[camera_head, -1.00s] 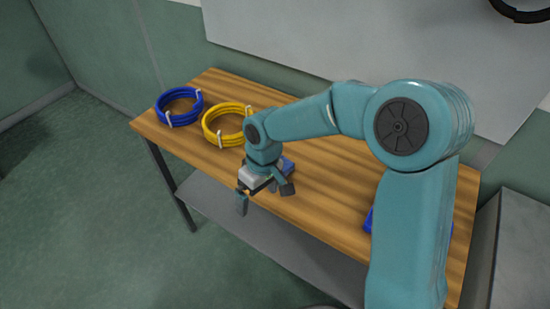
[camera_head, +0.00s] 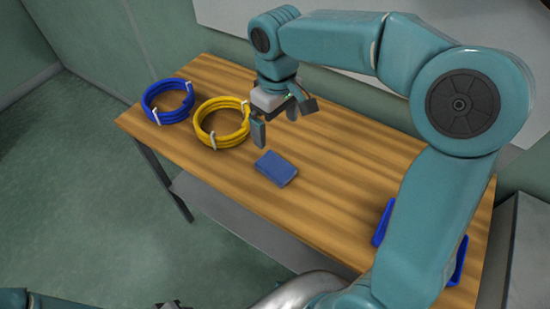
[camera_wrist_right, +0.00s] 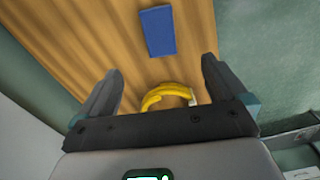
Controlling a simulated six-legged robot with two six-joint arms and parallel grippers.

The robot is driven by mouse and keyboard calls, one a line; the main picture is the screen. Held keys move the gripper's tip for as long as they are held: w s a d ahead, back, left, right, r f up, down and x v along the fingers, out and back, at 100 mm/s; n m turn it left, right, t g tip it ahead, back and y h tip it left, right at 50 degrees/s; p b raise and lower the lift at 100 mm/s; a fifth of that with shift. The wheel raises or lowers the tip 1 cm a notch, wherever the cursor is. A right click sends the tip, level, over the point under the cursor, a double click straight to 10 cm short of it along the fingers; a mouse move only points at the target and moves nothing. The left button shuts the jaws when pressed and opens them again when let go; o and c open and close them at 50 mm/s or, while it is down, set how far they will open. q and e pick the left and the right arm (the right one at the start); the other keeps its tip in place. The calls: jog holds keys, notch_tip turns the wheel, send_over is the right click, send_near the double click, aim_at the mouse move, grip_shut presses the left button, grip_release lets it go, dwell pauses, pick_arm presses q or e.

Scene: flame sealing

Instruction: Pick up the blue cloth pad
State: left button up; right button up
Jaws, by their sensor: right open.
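The blue cloth pad (camera_head: 276,168) lies flat on the wooden table, right of the yellow coil. It also shows in the right wrist view (camera_wrist_right: 157,31), ahead of the fingertips and apart from them. My right gripper (camera_head: 277,126) is open and empty, above the table on the far side of the pad. Its two spread fingers (camera_wrist_right: 160,70) show in the wrist view with nothing held between them. At the bottom left edge of the head view, a small part of what looks like my left arm shows; its jaws cannot be made out.
A yellow coil (camera_head: 221,141) and a blue coil (camera_head: 151,103) lie on the table's left part. A blue object (camera_head: 383,224) at the table's right is partly hidden by my right arm. The wooden table (camera_head: 335,205) is bare between pad and blue object.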

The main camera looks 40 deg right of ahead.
send_over(276, 166)
notch_tip(276, 166, down, 10)
jog(key=shift+a+r, duration=0.1)
jog(key=shift+s+f, duration=0.15)
jog(key=shift+f, duration=0.5)
jog(key=f, duration=0.5)
jog(key=shift+w, duration=0.25)
jog(key=shift+r, duration=0.1)
jog(key=c, duration=1.1)
